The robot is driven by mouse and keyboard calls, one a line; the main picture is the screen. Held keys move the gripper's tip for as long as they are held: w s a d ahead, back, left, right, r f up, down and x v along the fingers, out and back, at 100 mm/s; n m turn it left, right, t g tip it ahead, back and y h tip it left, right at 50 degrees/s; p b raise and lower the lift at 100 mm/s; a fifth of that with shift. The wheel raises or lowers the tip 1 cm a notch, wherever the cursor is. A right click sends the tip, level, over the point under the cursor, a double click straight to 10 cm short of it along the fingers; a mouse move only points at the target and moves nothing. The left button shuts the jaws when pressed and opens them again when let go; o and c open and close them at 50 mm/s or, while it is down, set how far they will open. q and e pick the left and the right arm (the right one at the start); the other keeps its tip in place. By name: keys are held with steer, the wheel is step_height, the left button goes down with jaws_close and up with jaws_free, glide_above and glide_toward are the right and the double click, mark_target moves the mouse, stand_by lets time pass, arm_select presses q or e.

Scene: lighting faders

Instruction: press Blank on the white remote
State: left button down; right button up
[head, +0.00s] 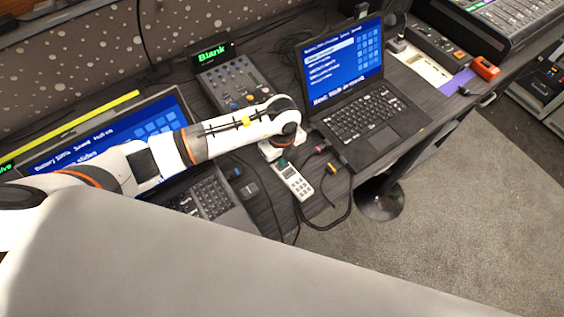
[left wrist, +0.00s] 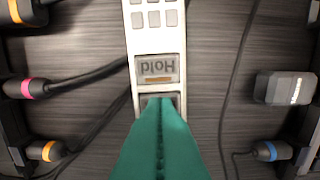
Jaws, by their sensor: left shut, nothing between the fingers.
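The white remote (head: 298,185) lies on the dark wood-grain desk between the two laptops. In the left wrist view the remote (left wrist: 140,42) shows grey keys at the top and a window reading "Hold", upside down. My left gripper (head: 283,162) is over the remote's far end. In the left wrist view its teal fingers (left wrist: 162,103) are shut and empty. Their tips overlap a dark key or window just below the "Hold" window and hide most of it. Whether they touch it I cannot tell. No key label "Blank" is readable. My right gripper is not in view.
A small display (head: 212,53) reads "Blank" in green behind a grey fader box (head: 236,82). An open laptop (head: 362,115) stands right, another (head: 205,197) left under my arm. Cables and plugs (left wrist: 40,88) lie beside the remote; a grey dongle (left wrist: 287,88) lies right.

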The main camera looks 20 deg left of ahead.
arm_select(q)
steer(key=shift+r, duration=0.1)
step_height(320, 180, up, 7)
steer(key=p, duration=0.6)
stand_by(0.6)
